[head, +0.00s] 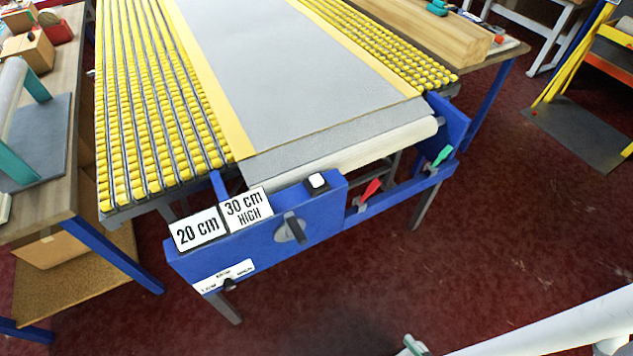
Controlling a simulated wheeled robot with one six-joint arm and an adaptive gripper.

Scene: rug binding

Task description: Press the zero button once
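A white push button (317,181) in a black housing sits on top of the blue control panel (258,247) at the front end of the roller table. No zero marking is readable on it. Nothing touches the button. A round grey dial with a black handle (290,229) is on the panel's front below it. A pale arm link of mine enters at the lower right, well apart from the panel. My gripper cannot be made out in this view.
Signs reading "20 cm" (197,230) and "30 cm HIGH" (246,207) stand left of the button. A red lever (371,188) and a green lever (441,156) are to the right. A wooden bench (52,215) stands at left. The dark red floor in front is clear.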

